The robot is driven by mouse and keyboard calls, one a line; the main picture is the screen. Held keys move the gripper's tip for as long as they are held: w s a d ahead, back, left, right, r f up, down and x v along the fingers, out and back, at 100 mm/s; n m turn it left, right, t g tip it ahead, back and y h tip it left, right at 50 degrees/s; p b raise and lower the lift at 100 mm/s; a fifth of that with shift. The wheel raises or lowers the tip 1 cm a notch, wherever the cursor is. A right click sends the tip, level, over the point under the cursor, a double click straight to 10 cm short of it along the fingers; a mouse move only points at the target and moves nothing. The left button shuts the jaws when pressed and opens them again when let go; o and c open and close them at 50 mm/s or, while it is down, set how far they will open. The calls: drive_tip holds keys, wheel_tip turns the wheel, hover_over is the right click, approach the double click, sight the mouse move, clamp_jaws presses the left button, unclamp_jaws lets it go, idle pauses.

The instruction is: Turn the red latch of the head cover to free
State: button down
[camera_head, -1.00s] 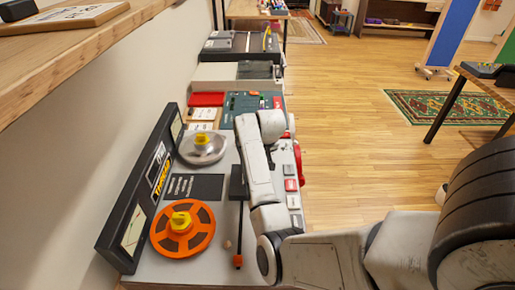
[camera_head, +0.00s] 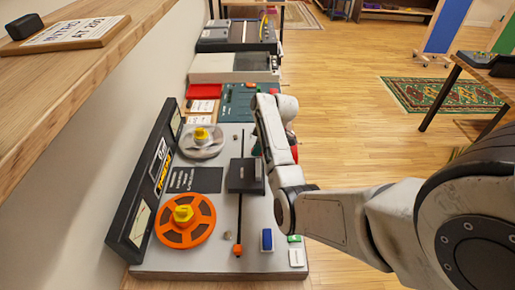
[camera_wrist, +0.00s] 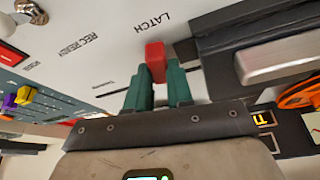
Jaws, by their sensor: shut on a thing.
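In the wrist view the red latch (camera_wrist: 155,55) is a small block standing on the pale panel, beside the printed word LATCH. My gripper (camera_wrist: 158,73) has green fingers closed on either side of it. A dark block with a silvery face, apparently the head cover (camera_wrist: 278,62), is to the right of the latch. In the head view a dark box, apparently the same cover (camera_head: 245,176), sits on the tape deck (camera_head: 205,262). My arm hides the latch and most of my gripper there. The latch's exact angle is hard to tell.
An orange reel (camera_head: 186,236) and a silvery reel (camera_head: 202,151) lie on the deck. An upright black meter panel (camera_head: 145,205) stands along its left. A blue switch (camera_head: 267,240) is at the front right. A wooden shelf (camera_head: 75,85) overhangs at left.

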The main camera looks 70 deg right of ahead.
drive_tip(key=shift+d+n+y+b, duration=0.15)
drive_tip(key=shift+n+y+b, duration=0.3)
drive_tip(key=shift+n, duration=0.75)
drive_tip(key=shift+w+n, duration=0.1)
drive_tip(key=shift+n, duration=0.2)
drive_tip(key=c, duration=1)
unclamp_jaws()
drive_tip(key=v, duration=1)
drive_tip(key=shift+d+r+b, duration=0.15)
drive_tip(key=shift+r+b, duration=0.15)
drive_tip(key=shift+r, duration=0.1)
